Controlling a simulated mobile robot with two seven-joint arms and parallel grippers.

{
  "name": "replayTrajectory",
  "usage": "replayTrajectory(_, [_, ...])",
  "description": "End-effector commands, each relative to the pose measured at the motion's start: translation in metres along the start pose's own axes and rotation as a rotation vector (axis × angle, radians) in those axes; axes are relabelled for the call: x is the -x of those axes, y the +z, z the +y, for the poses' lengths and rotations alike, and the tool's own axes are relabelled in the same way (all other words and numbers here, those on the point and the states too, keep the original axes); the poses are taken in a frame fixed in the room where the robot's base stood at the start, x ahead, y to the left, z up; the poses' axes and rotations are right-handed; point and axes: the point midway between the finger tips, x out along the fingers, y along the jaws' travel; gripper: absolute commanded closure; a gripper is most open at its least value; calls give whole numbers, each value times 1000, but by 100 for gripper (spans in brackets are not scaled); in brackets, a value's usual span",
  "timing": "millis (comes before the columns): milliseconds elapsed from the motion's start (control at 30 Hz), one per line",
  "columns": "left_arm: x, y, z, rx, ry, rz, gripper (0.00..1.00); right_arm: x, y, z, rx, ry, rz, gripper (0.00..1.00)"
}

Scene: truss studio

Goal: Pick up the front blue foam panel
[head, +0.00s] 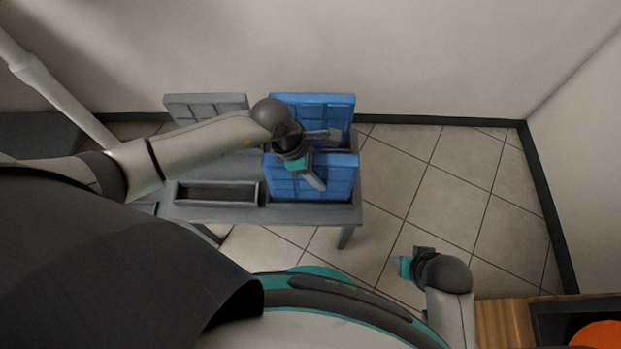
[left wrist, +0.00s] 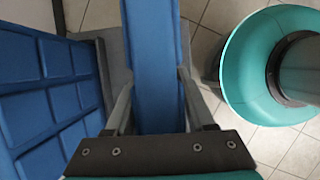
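The front blue foam panel (head: 342,181) stands upright in the front right slot of a grey rack table (head: 215,212). A second blue panel (head: 318,105) stands upright behind it. My left gripper (head: 326,160) is over the front panel's top edge, one finger on the far side and one on the near side. In the left wrist view the front panel (left wrist: 155,60) runs between the two spread fingers (left wrist: 156,90); whether they touch it I cannot tell. The rear panel (left wrist: 45,100) fills the left there. My right gripper (head: 405,266) is far from the rack, its fingers unclear.
A grey panel (head: 205,106) stands at the rack's back left. The front left slot (head: 217,192) is empty. A wooden surface (head: 504,326) with a dark tray (head: 550,312) holding something orange (head: 598,334) is at the lower right. Tiled floor right of the rack is clear.

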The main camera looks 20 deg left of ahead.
Motion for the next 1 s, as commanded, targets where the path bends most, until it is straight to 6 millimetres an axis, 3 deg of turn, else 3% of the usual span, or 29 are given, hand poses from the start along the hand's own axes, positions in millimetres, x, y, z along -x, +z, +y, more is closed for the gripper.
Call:
replayTrajectory(67, [0,0,0,0,-1,1,55,0,0,0,0,0,0,50])
replayTrajectory(467, [0,-1,0,0,-1,1,100,0,0,0,0,0,0,50])
replayTrajectory(1000, [0,0,0,0,-1,1,100,0,0,0,0,0,-1,50])
